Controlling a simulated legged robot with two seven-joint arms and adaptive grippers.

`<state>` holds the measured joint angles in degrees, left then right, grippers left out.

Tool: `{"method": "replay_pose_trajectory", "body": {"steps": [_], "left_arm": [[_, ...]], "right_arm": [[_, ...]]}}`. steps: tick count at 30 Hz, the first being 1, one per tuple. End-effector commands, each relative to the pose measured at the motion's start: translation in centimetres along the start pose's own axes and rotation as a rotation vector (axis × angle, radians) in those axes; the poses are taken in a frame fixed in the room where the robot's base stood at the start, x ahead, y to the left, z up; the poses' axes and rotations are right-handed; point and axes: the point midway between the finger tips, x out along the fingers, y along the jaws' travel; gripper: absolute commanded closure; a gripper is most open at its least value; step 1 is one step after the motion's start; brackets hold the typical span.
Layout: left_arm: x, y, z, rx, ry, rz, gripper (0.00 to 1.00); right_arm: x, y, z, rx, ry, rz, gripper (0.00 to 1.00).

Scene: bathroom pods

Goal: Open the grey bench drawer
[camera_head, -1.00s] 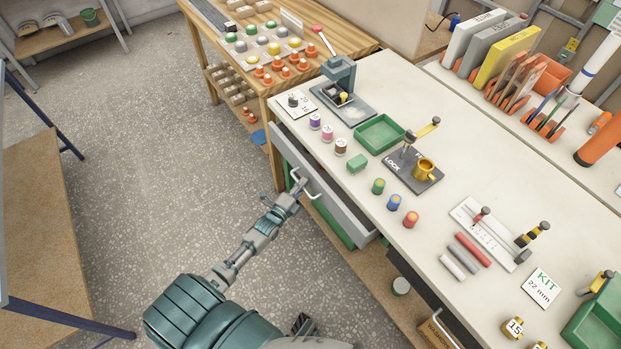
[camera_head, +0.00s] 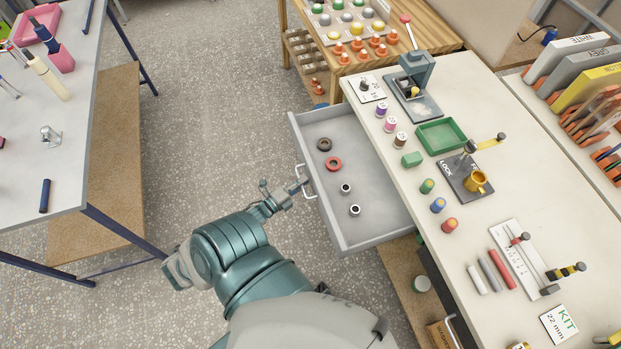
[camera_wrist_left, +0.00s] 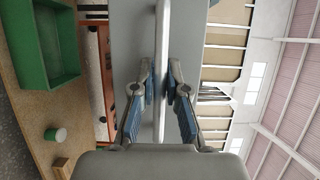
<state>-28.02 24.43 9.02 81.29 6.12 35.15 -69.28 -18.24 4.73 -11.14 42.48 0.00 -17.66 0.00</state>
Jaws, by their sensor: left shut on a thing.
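The grey bench drawer (camera_head: 358,188) is pulled well out from under the white bench top in the head view. Its inside shows a dark ring, a red ring and two small black-and-silver rings. My left gripper (camera_head: 287,196) is at the white handle (camera_head: 306,181) on the drawer's front. In the left wrist view my left gripper (camera_wrist_left: 161,98) has its two fingers on either side of the pale handle bar (camera_wrist_left: 161,60), shut on it. My right gripper is in neither view.
The white bench top (camera_head: 465,215) holds a green tray (camera_head: 441,136), a lock fixture with a gold cup (camera_head: 475,181), spools and coloured pegs. Another table (camera_head: 70,120) stands at left. Speckled floor (camera_head: 210,110) is clear between them.

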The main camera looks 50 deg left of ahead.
Motion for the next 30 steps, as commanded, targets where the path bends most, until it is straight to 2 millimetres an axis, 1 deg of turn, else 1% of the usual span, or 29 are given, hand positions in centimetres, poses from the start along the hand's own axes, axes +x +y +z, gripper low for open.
{"method": "replay_pose_trajectory", "body": {"steps": [3, 14, 15, 17, 18, 26, 28, 30], "left_arm": [[-0.5, 0.3, 0.1, -0.001, -0.002, 0.009, 1.0], [-0.6, 0.4, 0.1, -0.001, -0.002, 0.01, 1.0], [-0.6, 0.4, 0.1, -0.001, -0.002, 0.01, 0.77], [-0.6, 0.4, 0.1, -0.001, -0.002, 0.009, 0.62], [-0.6, 0.3, 0.1, -0.001, -0.001, 0.008, 0.6], [-0.5, 0.2, 0.1, 0.0, -0.001, 0.004, 0.6], [-0.9, 0.2, 0.1, 0.0, -0.001, 0.005, 0.6], [-1.7, 0.2, 0.1, 0.0, -0.001, 0.006, 0.6]], "right_arm": [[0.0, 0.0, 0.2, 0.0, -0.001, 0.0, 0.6], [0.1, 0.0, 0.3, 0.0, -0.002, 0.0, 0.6], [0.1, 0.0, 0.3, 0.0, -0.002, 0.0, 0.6], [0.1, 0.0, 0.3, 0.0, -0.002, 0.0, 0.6], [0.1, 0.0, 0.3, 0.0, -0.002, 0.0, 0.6], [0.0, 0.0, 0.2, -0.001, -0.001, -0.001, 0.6], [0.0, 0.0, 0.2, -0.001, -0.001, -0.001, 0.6], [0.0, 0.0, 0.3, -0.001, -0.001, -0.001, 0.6]]}}
